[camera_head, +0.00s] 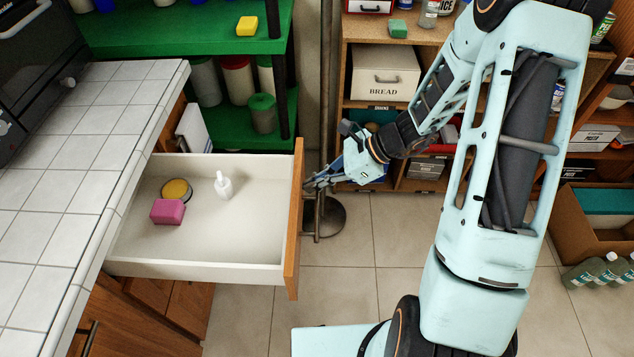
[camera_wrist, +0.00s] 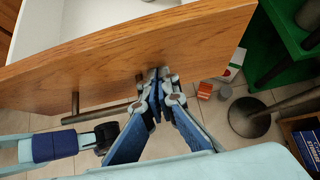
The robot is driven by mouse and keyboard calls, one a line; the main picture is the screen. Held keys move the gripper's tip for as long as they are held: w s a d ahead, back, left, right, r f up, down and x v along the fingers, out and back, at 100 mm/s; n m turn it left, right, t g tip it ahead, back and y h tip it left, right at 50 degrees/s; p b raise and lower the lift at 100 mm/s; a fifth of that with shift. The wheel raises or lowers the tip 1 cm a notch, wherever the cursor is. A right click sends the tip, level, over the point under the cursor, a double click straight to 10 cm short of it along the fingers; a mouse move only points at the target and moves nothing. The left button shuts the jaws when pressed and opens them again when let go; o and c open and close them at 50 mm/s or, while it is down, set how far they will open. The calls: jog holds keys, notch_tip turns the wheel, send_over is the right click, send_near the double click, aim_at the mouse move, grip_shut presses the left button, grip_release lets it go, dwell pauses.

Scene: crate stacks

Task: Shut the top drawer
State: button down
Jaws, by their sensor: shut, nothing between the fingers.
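The top drawer (camera_head: 200,258) is pulled well out from under the tiled counter, with a white inside and a wooden front (camera_head: 293,225). In it lie a pink block, a round yellow-topped item and a small white bottle. My gripper (camera_head: 309,184) is at the outer side of the drawer front. In the wrist view, my gripper (camera_wrist: 160,76) is shut and empty, its tips at or very near the wooden front (camera_wrist: 120,62). A dark bar handle (camera_wrist: 105,109) shows beside the fingers. Whether the tips touch the wood or handle I cannot tell.
The white tiled counter (camera_head: 95,120) is at left. A green shelf (camera_head: 190,28) with canisters stands behind the drawer. A wooden shelf unit with a bread box (camera_head: 384,78) stands behind my arm. A round metal stand base (camera_head: 325,217) is near the drawer front. The floor in front is clear.

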jog(key=w+a, duration=0.1)
jog(key=a, duration=1.2)
jog(key=w+a, duration=0.1)
jog(key=a, duration=1.2)
jog(key=w+a, duration=0.1)
jog(key=a, duration=1.2)
jog(key=shift+a+r, duration=0.15)
jog(key=shift+a, duration=0.05)
